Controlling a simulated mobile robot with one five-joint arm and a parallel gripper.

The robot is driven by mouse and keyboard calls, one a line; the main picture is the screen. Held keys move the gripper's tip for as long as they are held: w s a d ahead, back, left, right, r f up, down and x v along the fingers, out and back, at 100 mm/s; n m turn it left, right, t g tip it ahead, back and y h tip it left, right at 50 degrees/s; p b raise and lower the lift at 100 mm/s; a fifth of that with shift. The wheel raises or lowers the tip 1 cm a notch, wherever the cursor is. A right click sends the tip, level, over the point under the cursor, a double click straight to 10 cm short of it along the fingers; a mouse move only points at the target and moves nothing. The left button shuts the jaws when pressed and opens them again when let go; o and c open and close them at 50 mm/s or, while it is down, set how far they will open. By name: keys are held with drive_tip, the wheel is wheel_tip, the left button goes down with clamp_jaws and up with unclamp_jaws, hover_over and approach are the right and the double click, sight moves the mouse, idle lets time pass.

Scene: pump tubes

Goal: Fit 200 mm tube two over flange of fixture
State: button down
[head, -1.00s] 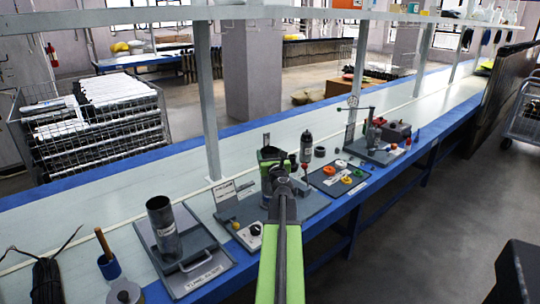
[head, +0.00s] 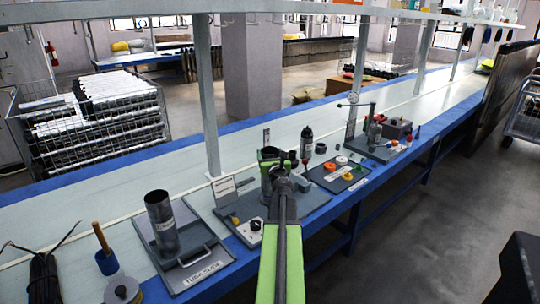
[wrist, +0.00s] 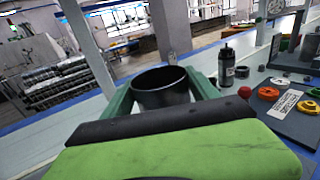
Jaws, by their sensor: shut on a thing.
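My gripper (wrist: 165,92) is shut on a dark round tube (wrist: 160,93), whose open top rim shows between the green jaws in the wrist view. In the head view my gripper (head: 275,166) and the held tube are above or at a grey base plate (head: 299,213) with a sign and a dial; the lower end of the tube and any flange there are hidden by my arm. Another dark grey tube (head: 160,222) stands upright on a labelled tray with a handle (head: 208,275) at the left. I cannot tell which tube is tube two.
A dark bottle (head: 306,142) stands behind the gripper; it also shows in the wrist view (wrist: 226,66). A dark board (head: 331,185) with coloured rings lies to the right, with a small press (head: 353,112) beyond. A shelf post (head: 205,100) rises behind.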

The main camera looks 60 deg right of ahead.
drive_tip(key=shift+f+b, duration=1.85)
drive_tip(key=shift+f, duration=0.05)
drive_tip(key=shift+c, duration=0.7)
unclamp_jaws()
drive_tip(key=shift+a, duration=0.1)
